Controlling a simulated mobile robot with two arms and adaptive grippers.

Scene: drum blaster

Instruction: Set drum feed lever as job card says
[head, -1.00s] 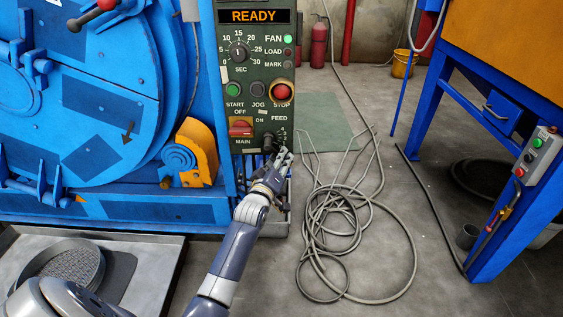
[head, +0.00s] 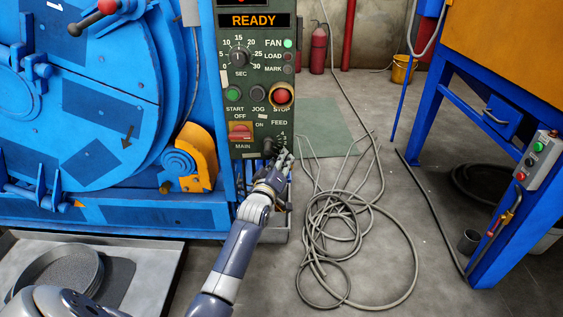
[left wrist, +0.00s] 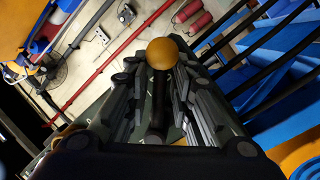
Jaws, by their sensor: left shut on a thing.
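The green control panel (head: 249,105) shows the FEED label and a number scale (head: 284,136) with 4 and 3 readable at its lower right. My left gripper (head: 279,160) is at this corner and hides the lower part of the scale. In the left wrist view, the feed lever is a dark rod (left wrist: 158,100) with a round amber knob (left wrist: 162,53). The rod stands between the fingers of my left gripper (left wrist: 161,85), which is shut on it, with the knob beyond the fingers. The lever's exact setting is hidden. My right gripper is out of view.
A blue drum machine (head: 90,110) with a yellow guard (head: 199,155) stands left of the panel. A red main switch (head: 240,132) sits close to the gripper. Grey cable (head: 340,225) lies coiled on the floor at right. A blue frame (head: 430,125) stands farther right.

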